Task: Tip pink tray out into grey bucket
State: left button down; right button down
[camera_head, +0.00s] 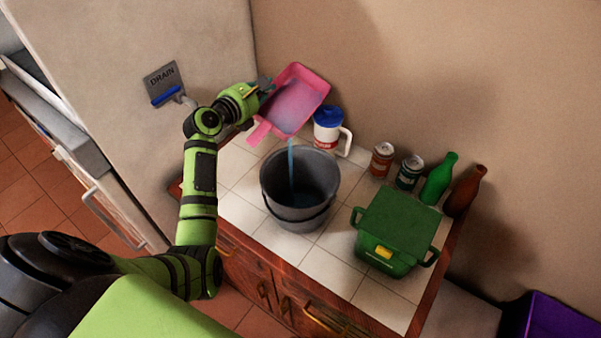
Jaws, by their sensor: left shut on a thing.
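The pink tray (298,101) is held up tilted above the back left of the tiled counter, with some bluish liquid in it. My left gripper (262,90) is shut on the tray's left edge. A thin blue stream (291,163) runs from below the tray's lower edge down into the grey bucket (286,197). The bucket stands upright on the counter, and blue liquid shows inside it. My right gripper is not in view.
A white mug with a blue lid (328,117) stands behind the bucket. Two cans (382,159), a green bottle (437,179) and a brown bottle (464,191) line the wall. A lidded green box (396,226) stands to the right. A DRAIN sign (162,82) is on the left wall.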

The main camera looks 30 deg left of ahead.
pick_arm(q)
jog(key=shift+s+d+r+m+t, duration=0.25)
jog(key=shift+s+d+m+t, duration=0.05)
jog(key=shift+s+d, duration=0.15)
dwell(1.6)
jog(key=shift+s+d+r+m+t, duration=0.5)
jog(key=shift+s+d+r+m, duration=0.2)
jog(key=shift+s+d+r, duration=0.3)
dwell(1.1)
jog(key=shift+s+d+m+t, duration=0.25)
jog(key=shift+d+m, duration=0.1)
jog(key=shift+d, duration=0.1)
jog(key=shift+s+d+m+t, duration=0.2)
jog(key=shift+d+m+t, duration=0.05)
jog(key=shift+d+m, duration=0.15)
dwell(0.4)
jog(key=shift+s+d+r+m+t, duration=0.6)
jog(key=shift+s+d+r+m, duration=0.1)
jog(key=shift+d+r+m, duration=0.3)
dwell(0.7)
jog(key=shift+s+d+r+m, duration=0.1)
jog(key=shift+s+d+m, duration=0.05)
jog(key=shift+m, duration=0.1)
jog(key=shift+s+d+r+m+t+h, duration=0.15)
jog(key=shift+s+d+m+t+h, duration=0.2)
jog(key=shift+d+m+t, duration=0.2)
